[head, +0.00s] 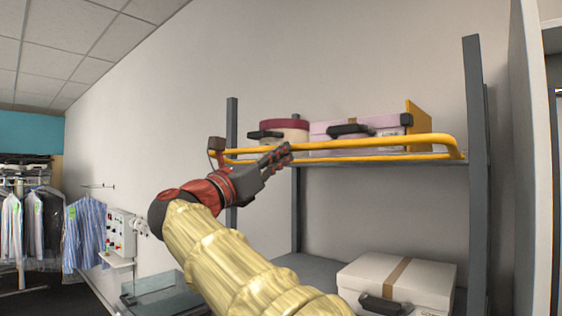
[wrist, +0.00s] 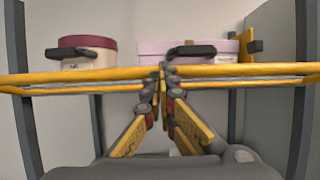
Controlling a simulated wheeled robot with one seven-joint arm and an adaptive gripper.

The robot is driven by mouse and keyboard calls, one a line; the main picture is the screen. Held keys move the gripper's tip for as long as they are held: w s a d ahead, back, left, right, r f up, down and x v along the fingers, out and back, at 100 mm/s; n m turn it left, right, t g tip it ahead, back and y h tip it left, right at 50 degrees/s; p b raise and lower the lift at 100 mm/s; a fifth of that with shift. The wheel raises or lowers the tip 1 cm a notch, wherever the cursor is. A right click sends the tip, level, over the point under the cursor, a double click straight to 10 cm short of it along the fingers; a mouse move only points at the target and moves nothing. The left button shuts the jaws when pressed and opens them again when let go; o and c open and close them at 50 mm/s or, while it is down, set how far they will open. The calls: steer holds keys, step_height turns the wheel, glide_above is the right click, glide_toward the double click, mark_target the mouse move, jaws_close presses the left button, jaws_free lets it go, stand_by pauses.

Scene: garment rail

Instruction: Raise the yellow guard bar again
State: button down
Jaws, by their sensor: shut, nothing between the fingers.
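The yellow guard bar (head: 390,142) runs across the front of the upper shelf as a long loop with a rounded right corner. Its two long rails show close together, one just above the other. It also spans the wrist view (wrist: 80,78). My gripper (head: 286,152) is shut and empty, at the left half of the bar in the head view. In the wrist view its fingertips (wrist: 163,72) meet in front of the bar's middle and hide a short piece of it. I cannot tell whether they touch it.
A round box with a dark red lid (head: 285,130) and a lilac box (head: 355,129) stand on the upper shelf behind the bar. A white case (head: 398,280) sits on the lower shelf. Grey posts (head: 476,180) flank the shelves. A control box (head: 120,232) is on the left wall.

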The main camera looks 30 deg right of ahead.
steer(key=shift+w+d+r+g+y+p, duration=0.2)
steer(key=shift+d+r+g+y+p, duration=0.35)
steer(key=shift+r+y+p, duration=1.5)
steer(key=shift+w+d+r+g+y+p, duration=0.25)
steer(key=shift+d+r+g+y+p, duration=0.25)
steer(key=shift+p, duration=2.9)
steer(key=shift+w+d+r+g+y+p, duration=0.3)
steer(key=shift+d+r+y+p, duration=0.75)
steer(key=shift+p, duration=1.7)
steer(key=shift+y, duration=0.3)
steer(key=shift+w+d+r+p, duration=0.35)
steer(key=shift+d+r+p, duration=0.5)
steer(key=shift+p, duration=0.35)
steer(key=shift+w+d+r+p, duration=0.3)
steer(key=shift+d+r+p, duration=0.5)
steer(key=shift+p, duration=0.35)
steer(key=shift+d, duration=0.1)
